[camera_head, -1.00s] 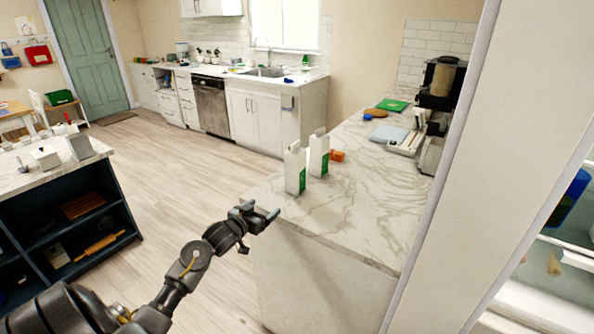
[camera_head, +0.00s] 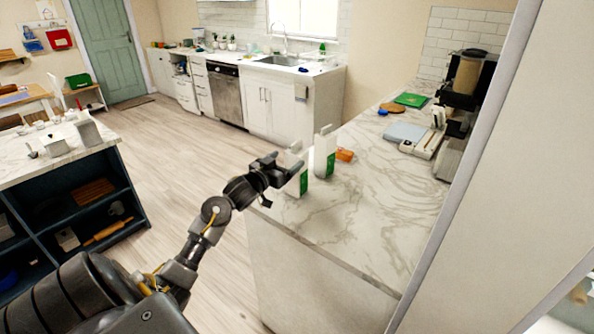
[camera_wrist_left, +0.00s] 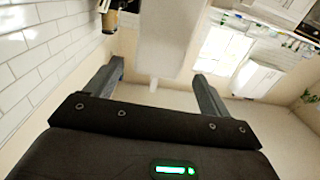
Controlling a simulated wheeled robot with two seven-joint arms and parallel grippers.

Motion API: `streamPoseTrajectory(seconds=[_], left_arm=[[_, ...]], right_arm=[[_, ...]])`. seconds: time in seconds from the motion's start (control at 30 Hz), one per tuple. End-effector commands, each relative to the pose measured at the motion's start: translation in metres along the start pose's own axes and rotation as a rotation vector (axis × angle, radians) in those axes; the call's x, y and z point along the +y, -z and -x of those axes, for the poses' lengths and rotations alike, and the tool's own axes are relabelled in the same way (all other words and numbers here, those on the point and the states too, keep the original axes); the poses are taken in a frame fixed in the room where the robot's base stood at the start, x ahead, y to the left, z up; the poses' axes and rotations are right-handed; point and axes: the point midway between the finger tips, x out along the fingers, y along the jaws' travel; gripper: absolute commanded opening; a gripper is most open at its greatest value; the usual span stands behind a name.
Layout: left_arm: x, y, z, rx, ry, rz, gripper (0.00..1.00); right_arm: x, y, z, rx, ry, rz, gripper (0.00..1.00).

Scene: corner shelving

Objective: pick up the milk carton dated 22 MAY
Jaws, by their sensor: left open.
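Two white milk cartons with green lower parts stand upright on the marble counter (camera_head: 355,215). The left carton (camera_head: 303,186) is partly hidden behind my left gripper (camera_head: 287,166). No date is legible on either. My left gripper is open at the upper part of the left carton; whether it touches cannot be told. In the left wrist view my open fingers (camera_wrist_left: 155,85) point at a pale surface that I cannot identify for sure. My right gripper is not in view.
An orange item (camera_head: 345,155) lies behind the right carton. A coffee machine (camera_head: 466,90), a white scale-like device (camera_head: 420,142) and a green board (camera_head: 411,100) sit farther back. A white upright panel (camera_head: 490,170) bounds the right side. The counter's front is clear.

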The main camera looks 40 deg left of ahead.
Motion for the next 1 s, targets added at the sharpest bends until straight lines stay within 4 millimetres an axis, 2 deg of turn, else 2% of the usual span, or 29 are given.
streamPoseTrajectory(seconds=[0.13,0.43,0.7,0.83,1.0], left_arm=[[-0.001,0.001,-0.019,0.001,0.002,0.003,0.82],[0.0,0.0,-0.03,-0.001,0.002,0.002,0.82],[0.002,-0.005,-0.067,0.001,0.003,0.003,0.82],[0.002,-0.007,-0.076,0.0,0.002,0.001,0.82],[0.002,-0.008,-0.077,0.0,0.002,0.0,0.82]], right_arm=[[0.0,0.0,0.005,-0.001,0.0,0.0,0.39],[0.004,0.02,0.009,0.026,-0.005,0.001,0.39],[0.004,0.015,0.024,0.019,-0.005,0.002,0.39],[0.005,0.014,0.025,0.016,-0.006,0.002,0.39],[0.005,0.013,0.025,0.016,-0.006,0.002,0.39]])
